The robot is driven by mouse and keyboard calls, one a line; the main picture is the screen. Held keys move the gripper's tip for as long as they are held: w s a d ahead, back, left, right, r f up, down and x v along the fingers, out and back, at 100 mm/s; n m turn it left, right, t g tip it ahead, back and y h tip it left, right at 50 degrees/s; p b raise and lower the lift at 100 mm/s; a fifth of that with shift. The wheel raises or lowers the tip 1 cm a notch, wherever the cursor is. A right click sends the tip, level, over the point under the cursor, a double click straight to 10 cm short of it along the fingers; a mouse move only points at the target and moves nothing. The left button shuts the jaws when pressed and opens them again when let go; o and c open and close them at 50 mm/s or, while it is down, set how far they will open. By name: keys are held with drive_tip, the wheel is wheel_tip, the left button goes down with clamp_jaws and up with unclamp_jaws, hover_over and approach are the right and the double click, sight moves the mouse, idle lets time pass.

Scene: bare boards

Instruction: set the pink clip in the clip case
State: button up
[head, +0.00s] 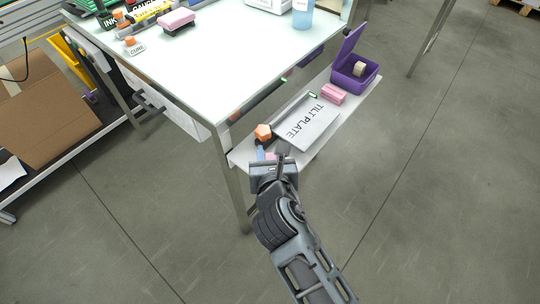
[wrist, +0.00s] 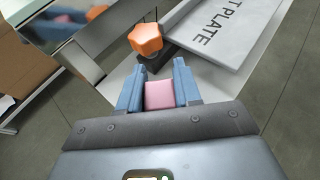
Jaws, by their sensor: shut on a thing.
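The pink clip (wrist: 160,95) is between the two blue fingers of my gripper (wrist: 157,80) in the wrist view, and the gripper is shut on it. In the head view my gripper (head: 268,156) is at the near end of the low white shelf, and only a sliver of pink shows there. I cannot tell whether the clip still touches the shelf. A purple case (head: 343,82), which looks like the clip case, stands at the far right end of the shelf with its lid open. A cream roll-like thing lies inside it.
A grey plate marked TILT PLATE (head: 314,118) lies on the shelf between my gripper and the case. An orange knob (wrist: 146,39) is just beyond my fingers. A pink block (head: 333,94) lies beside the case. The table (head: 220,70) overhangs the shelf's left side.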

drive_tip(key=r, duration=0.3)
drive_tip(key=shift+s+d+r+p, duration=0.1)
drive_tip(key=shift+d+p, duration=0.1)
drive_tip(key=shift+p, duration=0.2)
drive_tip(key=s+d+r+p, duration=0.2)
drive_tip(key=s+d+r, duration=0.4)
drive_tip(key=d, duration=0.4)
drive_tip(key=d+f+m+h, duration=0.1)
drive_tip(key=d+f, duration=1.1)
drive_tip(key=f, duration=0.1)
drive_tip(key=shift+w+d+f+h, duration=0.2)
drive_tip(key=shift+w+d+h, duration=0.05)
drive_tip(key=shift+w+h, duration=0.05)
drive_tip(key=shift+r, duration=0.1)
